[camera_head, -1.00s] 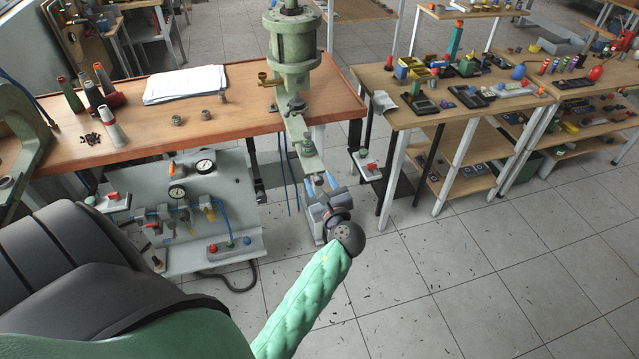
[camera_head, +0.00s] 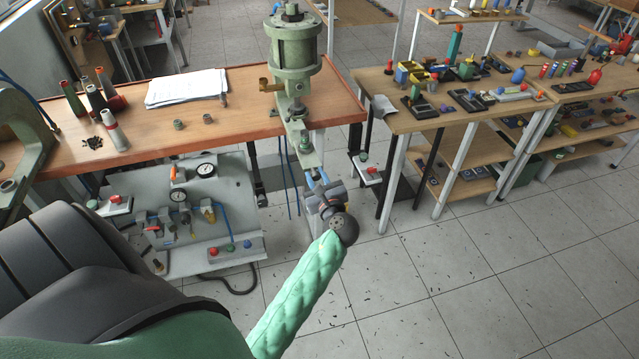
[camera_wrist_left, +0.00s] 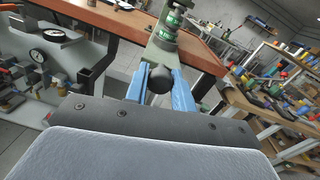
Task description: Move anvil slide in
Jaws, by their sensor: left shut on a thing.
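The anvil slide (camera_head: 299,133) is a pale green bar that sticks out over the bench's front edge, below the green pneumatic press (camera_head: 293,60). Green round parts stand on the slide (camera_wrist_left: 157,55) in the left wrist view. A black ball knob (camera_wrist_left: 162,80) is at its near end. My left gripper (camera_head: 316,180) is at this outer end, with its blue fingers on either side of the knob and shut on it. The knob is hidden in the head view. My right gripper is not in view.
The wooden bench (camera_head: 240,105) carries papers (camera_head: 187,88), coloured cones and small metal cups. A grey pneumatic panel (camera_head: 225,185) with gauges hangs below its front. A small stand with a red button (camera_head: 364,158) is right of the slide. A parts table (camera_head: 440,105) stands further right.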

